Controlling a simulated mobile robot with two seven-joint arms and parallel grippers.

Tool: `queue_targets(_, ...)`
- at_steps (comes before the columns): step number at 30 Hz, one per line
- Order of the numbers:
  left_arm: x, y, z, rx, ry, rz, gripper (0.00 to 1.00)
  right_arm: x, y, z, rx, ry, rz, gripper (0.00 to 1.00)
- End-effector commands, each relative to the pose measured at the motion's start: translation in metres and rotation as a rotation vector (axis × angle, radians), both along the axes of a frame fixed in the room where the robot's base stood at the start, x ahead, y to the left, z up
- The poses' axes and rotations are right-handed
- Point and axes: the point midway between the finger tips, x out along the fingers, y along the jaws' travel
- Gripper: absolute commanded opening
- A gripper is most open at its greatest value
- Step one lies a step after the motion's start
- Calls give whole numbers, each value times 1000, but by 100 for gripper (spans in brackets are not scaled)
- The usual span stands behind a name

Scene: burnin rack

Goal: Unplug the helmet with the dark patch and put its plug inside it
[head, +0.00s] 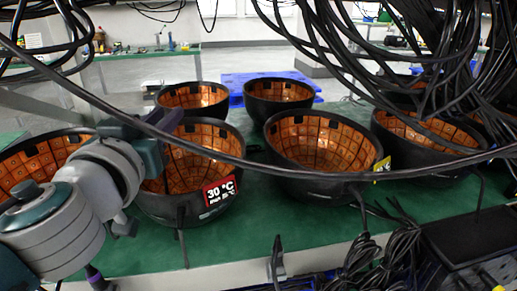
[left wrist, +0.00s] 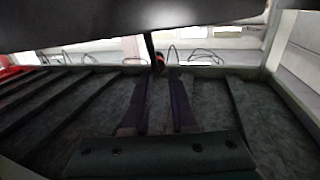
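Several black helmets with orange tiled insides stand open side up on the green table. Front ones are the helmet with the red 30 °C label (head: 158,207), the middle helmet (head: 300,187) and the right helmet (head: 405,150). I cannot make out which has the dark patch. A dark cord (head: 182,235) hangs from the labelled helmet over the table's front edge. My left gripper (head: 95,277) is low at the front left, partly hidden. In the left wrist view its two fingers (left wrist: 161,82) are apart, with a hanging cord and dark end piece (left wrist: 157,63) just beyond their tips.
Black cables (head: 430,50) hang over the upper right, and one crosses in front of the helmets. Coiled cords (head: 385,250) and a black box (head: 470,240) crowd the front right. The green table (head: 245,235) has a narrow bare strip along its front.

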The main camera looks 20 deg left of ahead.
Motion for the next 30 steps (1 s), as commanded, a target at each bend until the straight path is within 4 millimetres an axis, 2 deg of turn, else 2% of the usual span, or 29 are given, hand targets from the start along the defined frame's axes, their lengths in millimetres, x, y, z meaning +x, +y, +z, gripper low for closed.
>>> queue_targets(1, 0, 0, 0, 0, 0, 0, 32, 0, 0, 0, 0, -1, 0, 0)
queue_targets(6, 0, 0, 0, 0, 0, 0, 51, 1, 0, 0, 0, -2, 0, 0)
queue_targets(16, -4, -2, -1, -1, 2, -1, 51, 1, 0, -1, 0, -3, 0, 0)
queue_targets(20, -21, -7, -3, -3, 2, -1, 51, 1, 0, -4, 0, -4, 0, 0)
queue_targets(30, -80, -23, -4, -3, 2, 1, 51, 2, 0, -22, 0, -5, 0, 0)
